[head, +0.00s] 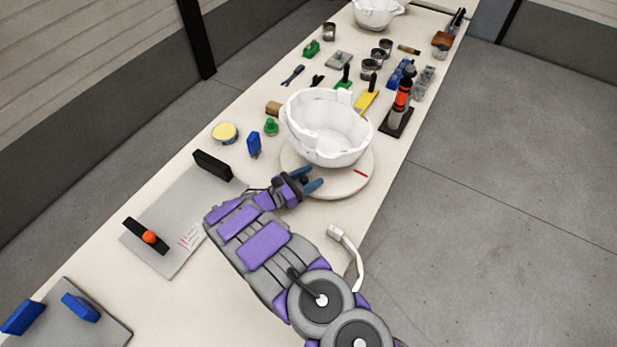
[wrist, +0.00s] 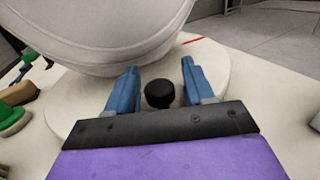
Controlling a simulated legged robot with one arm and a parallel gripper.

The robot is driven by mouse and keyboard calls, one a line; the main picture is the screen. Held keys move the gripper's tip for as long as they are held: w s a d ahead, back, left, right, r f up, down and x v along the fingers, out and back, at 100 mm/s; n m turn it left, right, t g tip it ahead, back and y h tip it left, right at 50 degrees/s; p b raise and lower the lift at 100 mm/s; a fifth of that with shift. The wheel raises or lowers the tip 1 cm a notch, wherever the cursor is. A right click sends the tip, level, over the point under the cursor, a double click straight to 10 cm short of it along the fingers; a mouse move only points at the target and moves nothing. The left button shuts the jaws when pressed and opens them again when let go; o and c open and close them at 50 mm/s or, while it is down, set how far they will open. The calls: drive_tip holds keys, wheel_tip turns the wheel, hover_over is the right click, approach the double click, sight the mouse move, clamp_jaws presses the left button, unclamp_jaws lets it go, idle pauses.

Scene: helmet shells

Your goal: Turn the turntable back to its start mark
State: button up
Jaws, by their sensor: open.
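The turntable (head: 345,187) is a round cream disc on the long table, with a red line (head: 361,172) on its right part. The red line also shows at the far side of the disc in the wrist view (wrist: 194,41). A white helmet shell (head: 325,145) sits on the disc, open side up. My gripper (head: 313,182) is over the near-left part of the disc. In the wrist view its blue fingers (wrist: 155,88) are open on either side of a black knob (wrist: 159,93), with gaps on both sides. I cannot make out a separate mark on the table.
A green knobbed piece (head: 271,127), a blue block (head: 254,144) and a yellow-topped round tin (head: 225,133) stand left of the turntable. An orange-and-black tube (head: 402,92) stands behind it. A grey plate (head: 180,225) with black blocks lies to the near left.

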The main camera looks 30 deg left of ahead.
drive_tip(key=shift+c, duration=0.4)
clamp_jaws()
